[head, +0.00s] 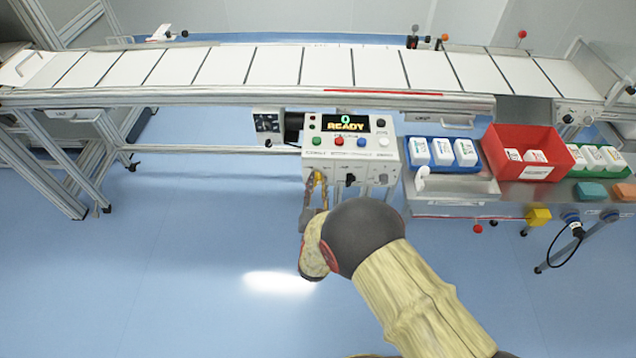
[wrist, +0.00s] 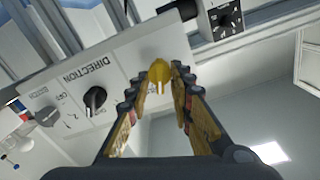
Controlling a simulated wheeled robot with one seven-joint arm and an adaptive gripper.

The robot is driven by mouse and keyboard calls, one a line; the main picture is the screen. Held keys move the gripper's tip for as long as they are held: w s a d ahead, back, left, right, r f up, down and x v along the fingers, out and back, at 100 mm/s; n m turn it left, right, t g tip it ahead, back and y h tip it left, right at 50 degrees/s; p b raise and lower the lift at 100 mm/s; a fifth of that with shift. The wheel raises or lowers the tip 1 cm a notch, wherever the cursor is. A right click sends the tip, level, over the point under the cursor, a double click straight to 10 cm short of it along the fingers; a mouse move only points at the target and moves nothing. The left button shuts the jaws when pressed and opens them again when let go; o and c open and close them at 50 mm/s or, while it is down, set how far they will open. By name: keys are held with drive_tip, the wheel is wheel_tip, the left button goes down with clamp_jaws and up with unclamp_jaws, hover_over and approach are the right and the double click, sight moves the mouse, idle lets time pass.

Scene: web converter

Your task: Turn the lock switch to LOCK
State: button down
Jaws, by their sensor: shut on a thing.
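The grey control box (head: 350,148) hangs below the conveyor, with a row of switches along its lower front. My gripper (head: 318,182) is at the left switch of that row. In the wrist view, which shows the panel upside down, my gripper (wrist: 170,82) is shut on a yellow switch knob (wrist: 158,72). The fingertips lie on either side of the knob and partly cover it. Its label and exact setting are hidden. A black knob (wrist: 95,100) marked DIRECTION is beside it, and a grey knob (wrist: 48,116) lies farther left.
The box's display (head: 346,124) reads 0 READY, with coloured buttons around it. The conveyor (head: 300,68) runs above. A side table to the right holds a blue tray (head: 476,168) and a red bin (head: 508,140). The floor around my arm is clear.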

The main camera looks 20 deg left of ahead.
drive_tip(key=n+p, duration=0.1)
drive_tip(key=n, duration=0.5)
drive_tip(key=shift+s+a+n, duration=0.1)
drive_tip(key=shift+a+n, duration=0.05)
drive_tip(key=shift+n, duration=0.15)
drive_tip(key=n+p, duration=0.1)
drive_tip(key=n, duration=0.5)
drive_tip(key=shift+a+f+p, duration=0.1)
drive_tip(key=shift+a+p, duration=0.05)
drive_tip(key=shift+p, duration=0.25)
drive_tip(key=shift+n, duration=0.3)
drive_tip(key=c, duration=1.6)
unclamp_jaws()
drive_tip(key=v, duration=1.2)
